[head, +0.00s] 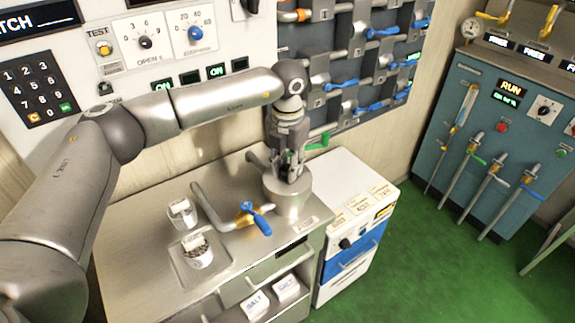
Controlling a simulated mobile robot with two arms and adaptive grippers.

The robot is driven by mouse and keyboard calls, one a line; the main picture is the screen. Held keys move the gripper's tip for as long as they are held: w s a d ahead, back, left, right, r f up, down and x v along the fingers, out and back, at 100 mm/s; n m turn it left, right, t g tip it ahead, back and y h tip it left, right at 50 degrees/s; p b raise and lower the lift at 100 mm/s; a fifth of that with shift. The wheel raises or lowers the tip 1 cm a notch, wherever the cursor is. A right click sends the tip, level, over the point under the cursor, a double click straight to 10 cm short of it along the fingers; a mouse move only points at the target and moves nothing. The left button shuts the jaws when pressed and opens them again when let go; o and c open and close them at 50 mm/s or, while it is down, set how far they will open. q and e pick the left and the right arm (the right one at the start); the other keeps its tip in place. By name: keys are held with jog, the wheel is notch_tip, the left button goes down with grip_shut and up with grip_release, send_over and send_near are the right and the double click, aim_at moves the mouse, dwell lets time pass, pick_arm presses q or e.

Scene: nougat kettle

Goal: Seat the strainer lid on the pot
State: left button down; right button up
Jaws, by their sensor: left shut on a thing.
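The pot (290,199) is a grey metal cylinder at the right rear of the steel counter. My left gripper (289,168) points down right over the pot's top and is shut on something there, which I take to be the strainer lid. The lid is mostly hidden by the fingers and blends with the grey metal, so I cannot tell whether it touches the rim or sits level. A grey handle-like bar sticks out to the left of the gripper. My right gripper is not in view.
A bent pipe with a blue-handled valve (258,220) lies left of the pot. Two small white containers, one (198,252) with dark contents, stand further left on the steel counter (140,232). A white cabinet (343,178) with labelled cards adjoins it on the right.

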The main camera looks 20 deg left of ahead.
pick_arm(q)
jog(key=shift+f, duration=0.25)
dwell(0.4)
dwell(0.3)
jog(key=c, duration=1.1)
grip_release()
jog(key=o, duration=0.5)
jog(key=shift+r, duration=0.15)
jog(key=shift+r+p, duration=2)
jog(key=shift+r, duration=1.95)
